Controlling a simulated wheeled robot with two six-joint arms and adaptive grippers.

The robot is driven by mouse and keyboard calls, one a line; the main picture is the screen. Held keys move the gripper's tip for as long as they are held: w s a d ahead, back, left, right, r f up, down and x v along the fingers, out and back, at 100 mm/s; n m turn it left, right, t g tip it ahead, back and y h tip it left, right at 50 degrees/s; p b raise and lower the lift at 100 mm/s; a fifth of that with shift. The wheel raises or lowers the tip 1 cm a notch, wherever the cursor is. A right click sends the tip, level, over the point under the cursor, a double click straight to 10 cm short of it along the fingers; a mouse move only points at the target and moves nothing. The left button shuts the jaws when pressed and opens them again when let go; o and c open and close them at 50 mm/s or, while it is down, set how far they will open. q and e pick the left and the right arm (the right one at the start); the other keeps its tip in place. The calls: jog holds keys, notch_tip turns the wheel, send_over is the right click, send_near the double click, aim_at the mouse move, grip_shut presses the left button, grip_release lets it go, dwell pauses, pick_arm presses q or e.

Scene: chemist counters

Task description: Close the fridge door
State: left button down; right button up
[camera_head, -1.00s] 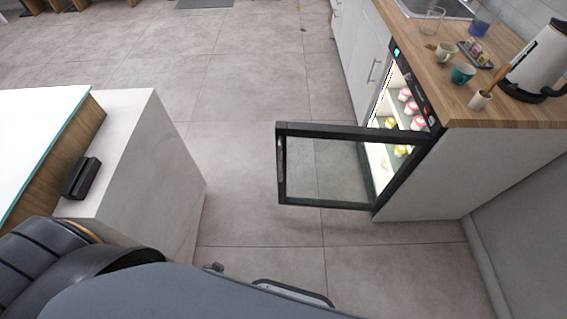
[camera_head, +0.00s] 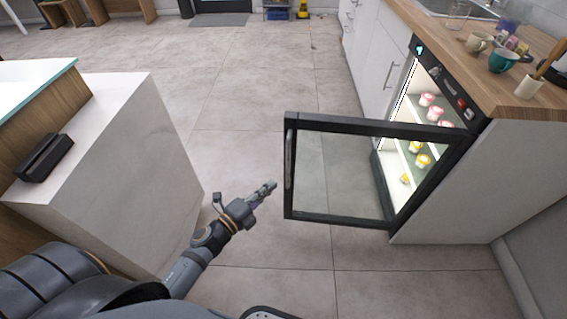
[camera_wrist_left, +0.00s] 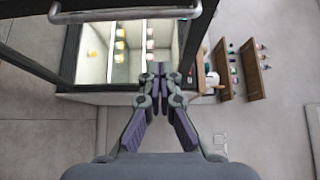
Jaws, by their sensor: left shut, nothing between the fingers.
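The fridge (camera_head: 408,150) is built under the wooden counter at the right, lit inside, with pink and yellow jars on its shelves. Its black-framed glass door (camera_head: 340,218) stands wide open, swung out to the left over the floor. A bar handle (camera_head: 290,160) runs along the door's free edge. My left gripper (camera_head: 272,187) is shut and empty, a little left of the door's free edge and apart from it in the head view. In the left wrist view the shut fingers (camera_wrist_left: 160,70) show below the handle (camera_wrist_left: 125,14), with the fridge interior beyond. My right gripper is not in view.
The wooden counter (camera_head: 470,75) carries cups, a teal mug (camera_head: 503,61) and a jar with a utensil (camera_head: 529,86). A white island (camera_head: 110,150) with a black device (camera_head: 45,158) stands at the left. The floor between is clear.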

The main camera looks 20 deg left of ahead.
pick_arm(q)
jog(key=w+d, duration=0.1)
jog(key=w, duration=0.9)
jog(key=shift+w+d, duration=0.2)
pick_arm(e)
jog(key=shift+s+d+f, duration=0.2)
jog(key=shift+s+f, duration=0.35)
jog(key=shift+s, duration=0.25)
pick_arm(q)
jog(key=shift+w, duration=0.1)
